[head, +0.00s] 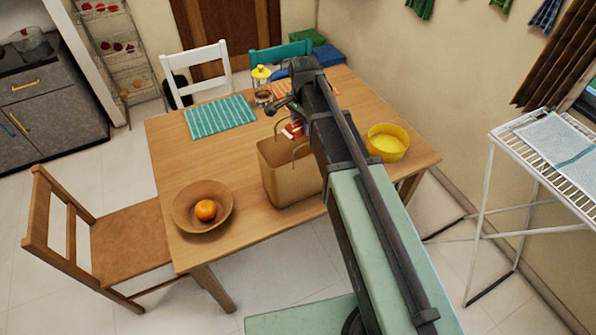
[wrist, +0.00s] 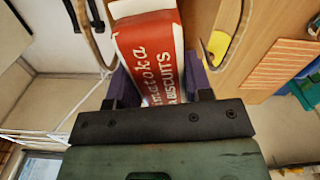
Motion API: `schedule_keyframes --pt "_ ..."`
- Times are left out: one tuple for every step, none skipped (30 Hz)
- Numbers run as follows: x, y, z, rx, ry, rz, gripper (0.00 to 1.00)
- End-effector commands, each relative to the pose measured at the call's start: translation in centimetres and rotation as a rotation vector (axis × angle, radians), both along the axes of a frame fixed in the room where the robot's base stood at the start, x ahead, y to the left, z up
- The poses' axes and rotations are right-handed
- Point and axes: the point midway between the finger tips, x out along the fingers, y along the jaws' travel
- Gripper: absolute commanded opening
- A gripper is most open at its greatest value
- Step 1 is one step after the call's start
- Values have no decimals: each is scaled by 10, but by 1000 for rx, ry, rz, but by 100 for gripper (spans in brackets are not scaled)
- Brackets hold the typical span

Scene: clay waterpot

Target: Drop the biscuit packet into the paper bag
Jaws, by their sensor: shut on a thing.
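My gripper (wrist: 158,82) is shut on the red and white biscuit packet (wrist: 150,48), with one finger on each side of it in the wrist view. In the head view a small part of the packet (head: 293,130) shows just above the far side of the open brown paper bag (head: 290,177). The bag stands upright near the table's front edge. In the wrist view the bag's handles (wrist: 90,32) pass on both sides of the packet. My arm hides the fingertips and the bag's right side in the head view; I cannot tell how far the packet reaches inside.
A wooden bowl (head: 184,217) with an orange (head: 205,210) stands left of the bag. A yellow bowl (head: 387,146) stands to the right. A yellow-lidded jar (head: 263,90) and a teal striped mat (head: 219,117) lie behind. The table's left middle (head: 170,150) is clear.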

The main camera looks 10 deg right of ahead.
Motion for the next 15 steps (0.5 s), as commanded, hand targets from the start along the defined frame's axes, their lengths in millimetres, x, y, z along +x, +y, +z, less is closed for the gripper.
schedule_keyframes --pt "0 0 1 0 0 0 20" --pt "0 0 1 0 0 0 20" --pt "0 0 1 0 0 0 48" --pt "0 0 1 0 0 0 53" --pt "0 0 1 0 0 0 57" --pt "0 0 1 0 0 0 63" --pt "0 0 1 0 0 0 68" --pt "0 0 1 0 0 0 72" --pt "0 0 1 0 0 0 76" --pt "0 0 1 0 0 0 76" --pt "0 0 1 0 0 0 76" --pt "0 0 1 0 0 0 76" --pt "0 0 1 0 0 0 76" --pt "0 0 1 0 0 0 76" --pt "0 0 1 0 0 0 76"
